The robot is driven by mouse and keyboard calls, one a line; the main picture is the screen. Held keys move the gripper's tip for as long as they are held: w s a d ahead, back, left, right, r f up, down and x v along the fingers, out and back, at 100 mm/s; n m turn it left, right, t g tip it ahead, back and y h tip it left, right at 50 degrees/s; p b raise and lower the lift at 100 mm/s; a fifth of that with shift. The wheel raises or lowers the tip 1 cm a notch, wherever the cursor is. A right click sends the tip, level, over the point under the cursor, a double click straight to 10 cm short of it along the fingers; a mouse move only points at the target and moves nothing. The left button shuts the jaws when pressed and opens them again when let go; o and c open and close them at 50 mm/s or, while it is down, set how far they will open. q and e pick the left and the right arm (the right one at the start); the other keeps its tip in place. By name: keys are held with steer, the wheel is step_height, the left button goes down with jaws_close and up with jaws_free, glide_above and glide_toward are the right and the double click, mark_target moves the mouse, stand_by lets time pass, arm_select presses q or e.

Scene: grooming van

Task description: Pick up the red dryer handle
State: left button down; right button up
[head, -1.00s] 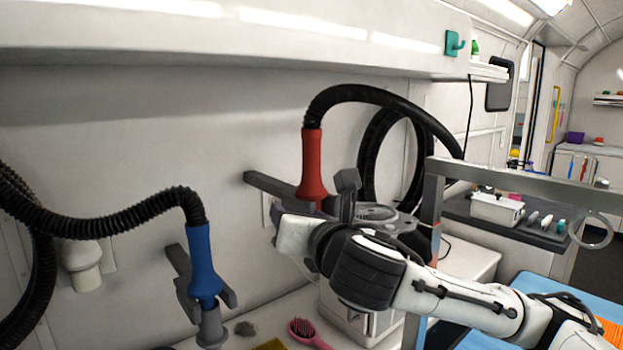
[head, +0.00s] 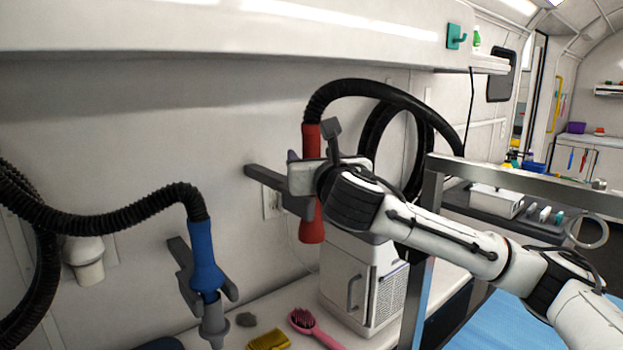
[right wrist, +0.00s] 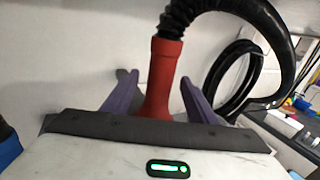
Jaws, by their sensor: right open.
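The red dryer handle (head: 311,229) hangs upright at the wall by the grey holder, with a black corrugated hose from its top. My right gripper (head: 300,160) is at its upper half and hides the handle's middle in the head view. In the right wrist view the red handle (right wrist: 161,80) stands between the two purple fingers of my open right gripper (right wrist: 159,84). There are gaps on both sides, the right one wider near the base. The palm hides the handle's lower part there. My left gripper is in neither view.
A blue dryer handle (head: 205,258) hangs in its holder at left. A grey holder arm (head: 265,178) juts from the wall beside my gripper. A white cabinet (head: 345,275), pink brush (head: 303,320) and yellow sponge (head: 268,340) are below. A metal frame (head: 480,172) stands at right.

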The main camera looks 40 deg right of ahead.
steer(key=shift+w+d, duration=0.25)
steer(key=shift+w, duration=0.35)
steer(key=c, duration=1)
steer(key=shift+r, duration=0.15)
steer(key=shift+c, duration=1.3)
